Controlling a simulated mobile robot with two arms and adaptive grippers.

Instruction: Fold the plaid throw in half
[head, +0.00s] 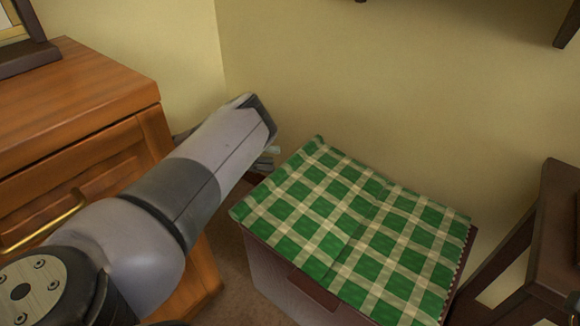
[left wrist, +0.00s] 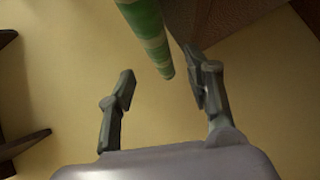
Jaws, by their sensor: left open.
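The green and cream plaid throw (head: 350,225) lies spread flat over the top of a brown box in the head view. A crease runs across its middle, and its right edge has a short fringe. My left gripper (head: 270,155) is just beyond the throw's far left corner, mostly hidden behind my own arm. In the left wrist view the left gripper (left wrist: 165,92) is open, with its two fingers apart and nothing between their tips. The throw's edge (left wrist: 148,35) shows ahead of the fingers as a narrow green band. My right gripper is in neither view.
The box (head: 275,272) under the throw stands near the wall. A wooden cabinet (head: 75,150) with a brass handle is on the left, close to my left arm. A dark wooden piece of furniture (head: 560,215) stands at the right.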

